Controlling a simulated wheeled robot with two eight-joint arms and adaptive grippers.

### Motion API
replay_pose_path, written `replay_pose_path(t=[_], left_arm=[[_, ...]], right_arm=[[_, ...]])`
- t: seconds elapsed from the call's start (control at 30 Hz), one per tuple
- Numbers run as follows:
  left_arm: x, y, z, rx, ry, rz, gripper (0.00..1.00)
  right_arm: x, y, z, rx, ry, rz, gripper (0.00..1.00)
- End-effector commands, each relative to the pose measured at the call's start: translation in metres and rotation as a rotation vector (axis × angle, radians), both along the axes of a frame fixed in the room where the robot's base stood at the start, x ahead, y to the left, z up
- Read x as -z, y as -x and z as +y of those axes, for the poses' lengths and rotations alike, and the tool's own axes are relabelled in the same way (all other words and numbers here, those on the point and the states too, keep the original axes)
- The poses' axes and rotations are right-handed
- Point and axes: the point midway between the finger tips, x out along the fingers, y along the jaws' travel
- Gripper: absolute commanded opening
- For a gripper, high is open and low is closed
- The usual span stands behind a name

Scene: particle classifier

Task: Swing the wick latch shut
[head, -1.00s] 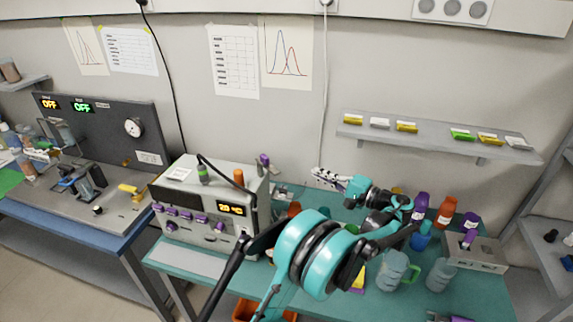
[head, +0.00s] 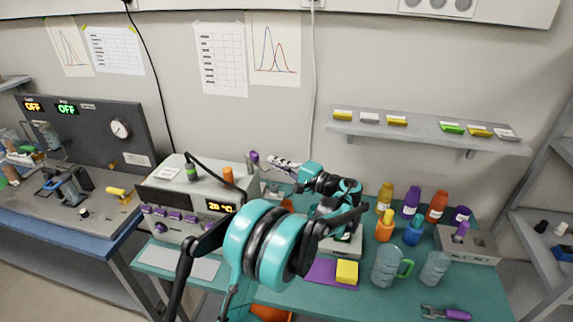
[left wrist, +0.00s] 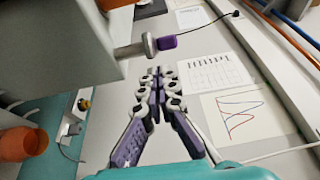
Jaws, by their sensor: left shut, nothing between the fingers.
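A grey instrument box (head: 187,205) with a "20 °C" display stands on the teal bench. A short grey lever with a purple tip (head: 254,158), which looks like the wick latch, sticks out at its back right; it also shows in the left wrist view (left wrist: 167,42). My left gripper (head: 272,159) is shut and empty just right of the purple tip. In the left wrist view its fingertips (left wrist: 158,72) meet just below the lever, with what looks like a small gap. My right gripper is not in view.
An orange cap (head: 228,174) and a green-banded fitting (head: 191,170) stand on the box top. Several bottles, a clear jug (head: 386,266) and a yellow block (head: 347,272) occupy the bench to the right. A wall shelf (head: 425,131) is above.

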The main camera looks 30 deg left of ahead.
Motion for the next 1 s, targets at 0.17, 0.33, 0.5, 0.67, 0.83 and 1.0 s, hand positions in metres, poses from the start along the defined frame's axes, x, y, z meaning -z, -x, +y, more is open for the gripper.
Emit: replay_pose_path(t=[0.17, 0.33, 0.5, 0.67, 0.83, 1.0], left_arm=[[0.0, 0.007, 0.003, 0.0, 0.0, 0.0, 0.0], [0.0, 0.008, 0.003, 0.0, 0.0, 0.0, 0.0], [0.0, 0.008, 0.003, 0.001, 0.0, 0.0, 0.0], [0.0, 0.011, 0.003, 0.023, 0.0, 0.0, 0.0], [0.0, 0.013, 0.003, 0.057, 0.0, 0.0, 0.0], [0.0, 0.015, 0.003, 0.081, 0.0, 0.0, 0.0]], right_arm=[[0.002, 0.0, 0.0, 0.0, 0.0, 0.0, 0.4], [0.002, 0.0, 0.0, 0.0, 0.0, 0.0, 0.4], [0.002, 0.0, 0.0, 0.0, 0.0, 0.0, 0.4], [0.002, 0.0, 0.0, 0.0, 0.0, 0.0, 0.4], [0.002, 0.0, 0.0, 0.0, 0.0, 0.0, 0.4], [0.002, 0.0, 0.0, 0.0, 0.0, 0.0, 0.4]])
